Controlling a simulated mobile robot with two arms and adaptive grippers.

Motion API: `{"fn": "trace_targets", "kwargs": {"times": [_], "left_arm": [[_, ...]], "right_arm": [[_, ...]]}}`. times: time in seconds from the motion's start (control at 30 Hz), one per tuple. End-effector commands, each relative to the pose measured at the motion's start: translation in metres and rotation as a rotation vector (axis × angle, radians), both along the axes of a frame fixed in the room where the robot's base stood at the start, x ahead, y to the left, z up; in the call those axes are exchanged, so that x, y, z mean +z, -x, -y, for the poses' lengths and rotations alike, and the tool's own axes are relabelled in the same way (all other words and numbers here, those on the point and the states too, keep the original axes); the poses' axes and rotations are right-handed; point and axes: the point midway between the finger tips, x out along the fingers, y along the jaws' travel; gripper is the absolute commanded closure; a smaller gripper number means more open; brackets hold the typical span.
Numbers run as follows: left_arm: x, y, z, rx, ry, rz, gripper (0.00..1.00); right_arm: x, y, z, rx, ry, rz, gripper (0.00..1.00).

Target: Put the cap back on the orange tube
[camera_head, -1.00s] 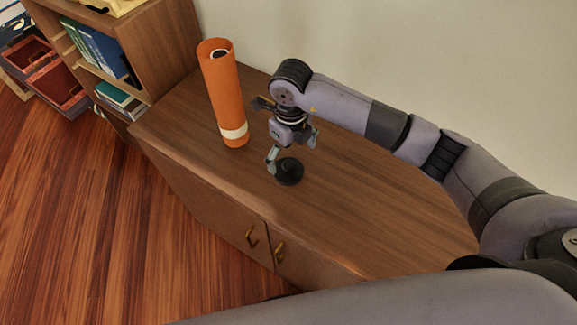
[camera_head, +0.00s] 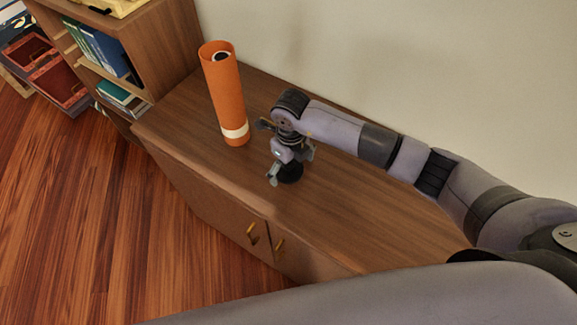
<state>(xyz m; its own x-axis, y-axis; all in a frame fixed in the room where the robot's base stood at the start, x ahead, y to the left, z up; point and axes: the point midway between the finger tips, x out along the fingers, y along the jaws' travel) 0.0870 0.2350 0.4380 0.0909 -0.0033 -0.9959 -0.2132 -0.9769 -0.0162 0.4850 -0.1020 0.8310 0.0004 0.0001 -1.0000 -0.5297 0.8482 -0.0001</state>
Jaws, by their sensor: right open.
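The orange tube (camera_head: 226,95) stands upright on the wooden cabinet, with a pale band near its base. Its top end is uncovered, and something dark shows inside the opening. The black cap (camera_head: 291,174) lies on the cabinet top to the right of the tube's base. My right gripper (camera_head: 289,177) is open and points down over the cap, with its fingers to either side. The gripper hides part of the cap, and I cannot tell whether the fingers touch it. My left gripper is not in view.
The low cabinet's top (camera_head: 375,215) is clear to the right of the cap, under my right arm. A bookshelf (camera_head: 165,45) with books stands at the left, close behind the tube. A pale wall (camera_head: 420,70) runs along the back of the cabinet.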

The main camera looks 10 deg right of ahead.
Motion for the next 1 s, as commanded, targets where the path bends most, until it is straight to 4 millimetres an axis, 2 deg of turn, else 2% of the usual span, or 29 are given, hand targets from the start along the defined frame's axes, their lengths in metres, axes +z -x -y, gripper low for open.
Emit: {"fn": "trace_targets", "kwargs": {"times": [0.2, 0.8, 1.0], "left_arm": [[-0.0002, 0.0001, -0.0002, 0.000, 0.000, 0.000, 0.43], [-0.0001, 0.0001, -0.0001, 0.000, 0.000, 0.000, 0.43], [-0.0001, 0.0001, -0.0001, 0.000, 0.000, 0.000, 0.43]], "right_arm": [[0.0002, 0.0000, 0.0001, 0.000, 0.000, 0.000, 0.11], [0.0004, -0.0001, 0.0003, -0.001, 0.001, -0.001, 0.51], [0.0005, -0.0001, 0.0003, -0.001, 0.001, -0.001, 0.53]]}}
